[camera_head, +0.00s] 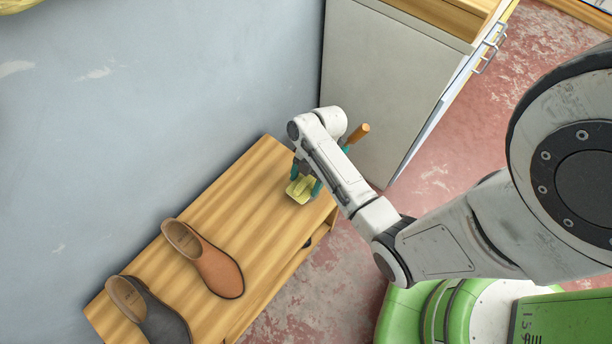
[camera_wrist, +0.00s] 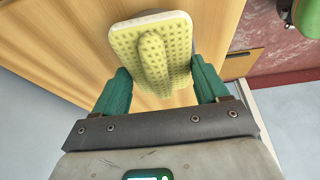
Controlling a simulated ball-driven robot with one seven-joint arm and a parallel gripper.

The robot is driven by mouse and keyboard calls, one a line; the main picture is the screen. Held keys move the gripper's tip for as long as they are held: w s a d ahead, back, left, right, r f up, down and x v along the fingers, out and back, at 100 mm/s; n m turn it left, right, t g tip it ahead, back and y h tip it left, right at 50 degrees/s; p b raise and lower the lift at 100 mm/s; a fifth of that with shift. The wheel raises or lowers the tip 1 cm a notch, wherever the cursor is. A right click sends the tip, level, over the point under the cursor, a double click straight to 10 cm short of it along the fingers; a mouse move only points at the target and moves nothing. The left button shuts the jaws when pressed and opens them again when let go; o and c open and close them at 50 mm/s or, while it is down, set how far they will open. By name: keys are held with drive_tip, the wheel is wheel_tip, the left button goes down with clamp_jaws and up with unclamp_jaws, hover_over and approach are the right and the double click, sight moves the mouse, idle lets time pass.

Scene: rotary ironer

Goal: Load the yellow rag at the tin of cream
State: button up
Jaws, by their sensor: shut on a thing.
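The yellow rag (camera_head: 300,190) is over the far end of the wooden bench in the head view. In the wrist view the yellow rag (camera_wrist: 152,45) is a dotted, folded pad with a raised ridge down its middle. My gripper (camera_head: 306,180) has its teal fingers on both sides of the rag; in the wrist view my gripper (camera_wrist: 160,68) is shut on it. I cannot tell whether the rag touches the bench top.
The wooden bench (camera_head: 232,205) stands along the grey-blue wall and holds a brown shoe (camera_head: 205,258) and a dark shoe (camera_head: 150,310). A wooden handle (camera_head: 357,133) sticks out behind my wrist. A pale cabinet (camera_head: 385,85) stands beyond the bench. Red worn floor lies to the right.

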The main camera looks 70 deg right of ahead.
sight(306, 180)
idle(0.3)
wheel_tip(306, 180, up, 7)
drive_tip(key=p, duration=0.7)
idle(0.9)
